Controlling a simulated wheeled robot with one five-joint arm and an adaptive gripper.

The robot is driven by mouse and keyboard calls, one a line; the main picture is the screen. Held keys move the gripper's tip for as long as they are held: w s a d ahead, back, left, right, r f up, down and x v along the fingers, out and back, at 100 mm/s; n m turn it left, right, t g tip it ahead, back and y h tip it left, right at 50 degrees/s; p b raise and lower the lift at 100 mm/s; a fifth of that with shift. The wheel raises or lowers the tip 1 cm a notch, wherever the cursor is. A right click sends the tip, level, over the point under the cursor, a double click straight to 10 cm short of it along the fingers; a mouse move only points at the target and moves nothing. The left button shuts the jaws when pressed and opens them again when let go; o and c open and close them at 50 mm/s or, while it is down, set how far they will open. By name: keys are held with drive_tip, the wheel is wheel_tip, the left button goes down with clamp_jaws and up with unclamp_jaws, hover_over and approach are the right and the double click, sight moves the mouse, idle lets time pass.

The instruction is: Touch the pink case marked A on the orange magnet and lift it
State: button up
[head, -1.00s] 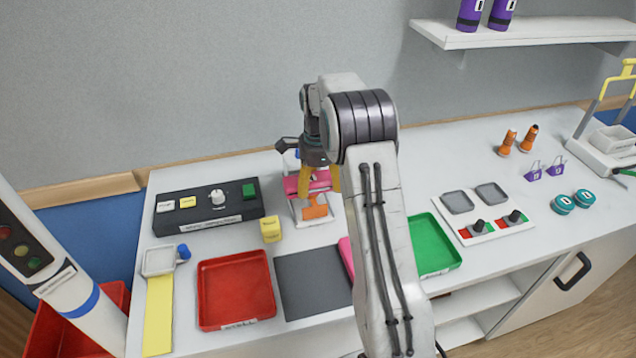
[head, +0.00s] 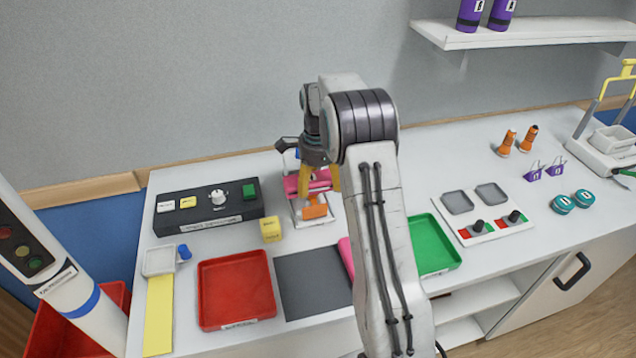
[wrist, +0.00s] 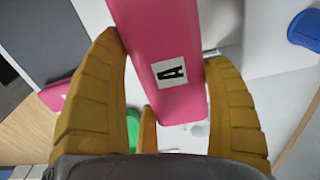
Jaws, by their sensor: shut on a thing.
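The pink case (wrist: 168,60) marked with a black A on a white label lies between the yellow fingers of my gripper (wrist: 165,55) in the wrist view. The fingers are shut on its two sides. In the head view the pink case (head: 292,186) shows partly behind my gripper (head: 320,180). The orange magnet (head: 315,211) sits just below and in front of the case, on a pale stand. My fingers and arm hide part of the case, so I cannot tell whether it touches the magnet.
A black panel (head: 225,222) with a white knob and a green button stands to the left. A small yellow block (head: 271,230), a red tray (head: 236,292) and a dark grey mat (head: 310,285) lie in front. A green tray (head: 436,248) lies to the right.

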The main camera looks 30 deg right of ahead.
drive_tip(key=shift+r+p, duration=0.8)
drive_tip(key=shift+r, duration=0.25)
idle(1.3)
drive_tip(key=shift+r+p, duration=2.5)
drive_tip(key=shift+r, duration=0.55)
